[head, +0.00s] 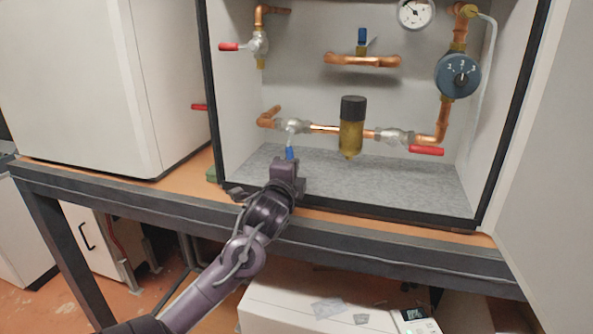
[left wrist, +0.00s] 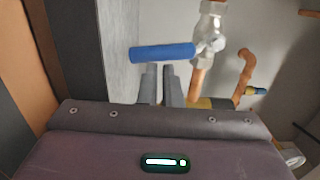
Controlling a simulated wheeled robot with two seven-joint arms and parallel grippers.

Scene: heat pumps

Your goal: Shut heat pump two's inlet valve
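The opened heat pump cabinet (head: 345,180) holds copper pipework with several lever valves. A valve with a blue lever handle (head: 290,153) sits at the left of the lower pipe; its handle points down toward the front. In the left wrist view this blue handle (left wrist: 163,53) lies sideways across the picture, just beyond my fingertips. My left gripper (head: 289,163) is at the handle's lower end; whether it touches cannot be told. In the wrist view the left gripper's fingers (left wrist: 160,72) are close together with a narrow gap and nothing between them. My right gripper is not in view.
Red-handled valves sit at upper left (head: 229,47) and lower right (head: 426,151). The cabinet's front edge (head: 400,212) lies below; an open door panel (head: 550,160) stands right.

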